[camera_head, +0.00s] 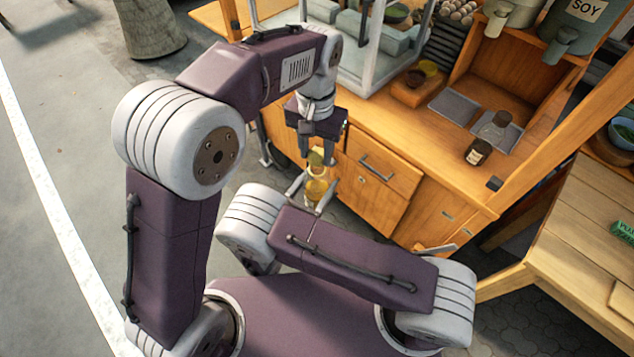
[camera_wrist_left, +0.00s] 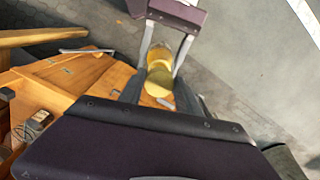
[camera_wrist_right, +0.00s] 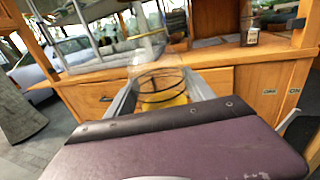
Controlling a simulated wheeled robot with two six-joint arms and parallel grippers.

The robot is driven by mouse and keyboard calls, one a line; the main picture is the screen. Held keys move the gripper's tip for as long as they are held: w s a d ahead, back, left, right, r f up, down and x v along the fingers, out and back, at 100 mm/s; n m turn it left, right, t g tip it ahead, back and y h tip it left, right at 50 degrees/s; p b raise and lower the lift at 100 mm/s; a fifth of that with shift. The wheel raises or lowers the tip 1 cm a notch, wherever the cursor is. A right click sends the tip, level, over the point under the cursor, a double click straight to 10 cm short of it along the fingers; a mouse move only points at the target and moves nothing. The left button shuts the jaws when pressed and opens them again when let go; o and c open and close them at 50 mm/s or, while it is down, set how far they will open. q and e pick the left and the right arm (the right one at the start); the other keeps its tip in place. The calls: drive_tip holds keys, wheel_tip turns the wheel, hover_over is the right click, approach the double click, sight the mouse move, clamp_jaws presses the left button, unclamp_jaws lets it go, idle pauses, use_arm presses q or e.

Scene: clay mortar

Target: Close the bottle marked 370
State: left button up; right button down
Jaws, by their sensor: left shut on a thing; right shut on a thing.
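A glass bottle with yellow contents (camera_head: 316,189) is held in front of the wooden cabinet; it also shows in the left wrist view (camera_wrist_left: 159,56) and the right wrist view (camera_wrist_right: 160,88). No 370 mark is legible. My right gripper (camera_head: 311,195) is shut around it, one finger on each side. My left gripper (camera_head: 317,157) points down above it, shut on a round yellowish stopper (camera_wrist_left: 159,82). In the right wrist view a clear dome-like shape (camera_wrist_right: 146,62) stands over the bottle's top. I cannot tell whether stopper and bottle touch.
The wooden counter (camera_head: 400,118) is behind the grippers, with drawers below. A dark labelled bottle (camera_head: 478,152) and a clear bottle (camera_head: 497,123) stand on it near grey trays (camera_head: 454,107). A slatted wooden table (camera_head: 580,245) is at right. Open floor lies at left.

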sight(317, 185)
idle(0.6)
use_arm(q)
drive_tip(key=shift+f, duration=0.9)
drive_tip(key=shift+f, duration=0.55)
